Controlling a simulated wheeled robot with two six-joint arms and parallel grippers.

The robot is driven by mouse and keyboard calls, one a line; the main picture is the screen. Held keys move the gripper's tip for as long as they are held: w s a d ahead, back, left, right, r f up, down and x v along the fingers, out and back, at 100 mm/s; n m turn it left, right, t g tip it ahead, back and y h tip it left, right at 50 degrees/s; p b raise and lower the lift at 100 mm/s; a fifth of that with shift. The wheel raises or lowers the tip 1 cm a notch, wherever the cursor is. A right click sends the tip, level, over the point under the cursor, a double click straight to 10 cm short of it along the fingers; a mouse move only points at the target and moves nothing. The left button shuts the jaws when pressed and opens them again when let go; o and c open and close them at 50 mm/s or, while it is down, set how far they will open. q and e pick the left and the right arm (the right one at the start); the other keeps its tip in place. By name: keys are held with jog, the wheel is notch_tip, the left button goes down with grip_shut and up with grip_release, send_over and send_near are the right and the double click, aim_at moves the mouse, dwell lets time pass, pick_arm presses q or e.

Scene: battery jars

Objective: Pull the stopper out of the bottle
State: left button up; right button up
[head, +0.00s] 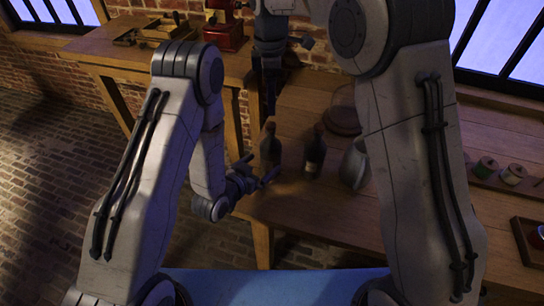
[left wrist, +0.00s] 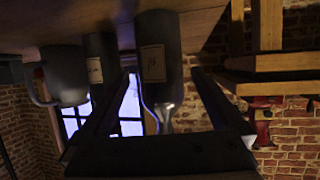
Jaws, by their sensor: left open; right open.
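Two dark bottles stand upright on the wooden table in the head view: a nearer-left one (head: 270,150) and another one (head: 313,155) to its right. My left gripper (head: 262,168) is open, low beside the left bottle. The left wrist view is upside down; there a labelled bottle (left wrist: 153,60) shows between the open fingers, its neck pointing down the picture. Contact cannot be told, and its stopper is not clear. The second bottle (left wrist: 101,62) is behind it. My right gripper (head: 270,95) is open and empty, pointing down above the left bottle.
A grey mug (head: 355,165) stands right of the bottles, partly behind my right arm. A round brown object (head: 342,112) sits behind them. Thread spools (head: 513,172) are on a rack at the right. A red grinder (head: 226,34) stands on the back-left table.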

aim_at(271, 124)
pick_arm(q)
jog(key=x, duration=0.8)
jog(key=shift+w+d+f, duration=0.2)
jog(key=shift+w, duration=0.1)
jog(key=shift+c, duration=0.3)
jog(key=c, duration=1.5)
grip_shut()
pick_arm(e)
jog(key=shift+o, duration=0.9)
notch_tip(271, 124, up, 4)
jog(key=n, duration=1.1)
pick_arm(q)
jog(key=shift+r, duration=0.1)
pick_arm(e)
notch_tip(271, 124, down, 12)
jog(key=shift+d+r, duration=0.1)
jog(key=shift+r, duration=0.1)
jog(key=shift+c, duration=0.3)
